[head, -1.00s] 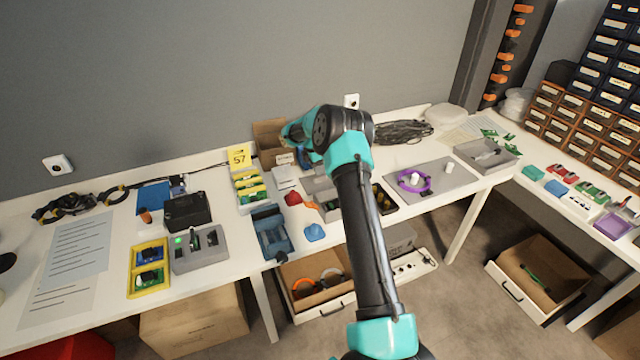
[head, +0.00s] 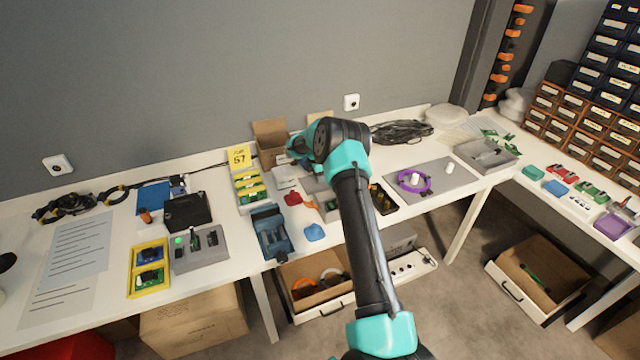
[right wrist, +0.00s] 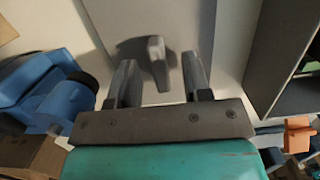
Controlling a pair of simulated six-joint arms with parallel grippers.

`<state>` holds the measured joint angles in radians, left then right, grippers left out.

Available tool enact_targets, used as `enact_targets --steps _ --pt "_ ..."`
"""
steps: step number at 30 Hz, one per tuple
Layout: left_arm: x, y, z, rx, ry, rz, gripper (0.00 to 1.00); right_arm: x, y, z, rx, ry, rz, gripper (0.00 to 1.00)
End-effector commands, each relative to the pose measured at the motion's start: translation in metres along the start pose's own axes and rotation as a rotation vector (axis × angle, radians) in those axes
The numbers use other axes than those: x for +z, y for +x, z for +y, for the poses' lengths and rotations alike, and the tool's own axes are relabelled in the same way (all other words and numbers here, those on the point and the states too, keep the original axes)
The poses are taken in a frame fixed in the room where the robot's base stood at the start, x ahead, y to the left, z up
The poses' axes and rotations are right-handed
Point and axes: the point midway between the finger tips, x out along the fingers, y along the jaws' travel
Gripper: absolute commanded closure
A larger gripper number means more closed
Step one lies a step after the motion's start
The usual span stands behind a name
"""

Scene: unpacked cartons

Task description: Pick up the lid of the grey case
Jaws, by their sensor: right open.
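The grey lid (right wrist: 193,22) lies flat on a white surface in the right wrist view, with an upright grey grip (right wrist: 157,52) standing from it. My right gripper (right wrist: 159,70) is open, its two fingers on either side of the grip with gaps to both. I cannot tell whether the fingers touch the lid. To the right is an open grey case (right wrist: 262,55) with a dark inside. In the head view my right arm reaches over the table and its fingertips are hidden. My left gripper is not in view.
Blue objects (right wrist: 45,85) lie close left of the fingers in the wrist view. In the head view, a cardboard box (head: 269,131), a yellow 57 card (head: 239,157) and a blue bin (head: 271,240) crowd the table nearby. A grey mat (head: 441,180) lies to the right.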

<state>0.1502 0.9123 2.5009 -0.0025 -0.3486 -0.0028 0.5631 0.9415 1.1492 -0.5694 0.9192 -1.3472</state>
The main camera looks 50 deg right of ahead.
Motion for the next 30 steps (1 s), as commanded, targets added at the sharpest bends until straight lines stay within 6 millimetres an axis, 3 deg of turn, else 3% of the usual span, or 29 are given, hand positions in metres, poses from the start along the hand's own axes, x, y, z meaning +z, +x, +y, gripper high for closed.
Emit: enact_targets --steps 10,24,30 --pt "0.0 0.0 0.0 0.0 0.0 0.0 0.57 -0.0001 -0.0006 0.0001 0.0 0.0 0.0 0.55" --pt "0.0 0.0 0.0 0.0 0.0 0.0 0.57 -0.0001 -0.0007 0.0001 0.001 0.0 0.0 1.0" --pt "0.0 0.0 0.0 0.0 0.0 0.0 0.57 -0.0001 -0.0008 0.0002 0.001 0.0 0.0 1.0"
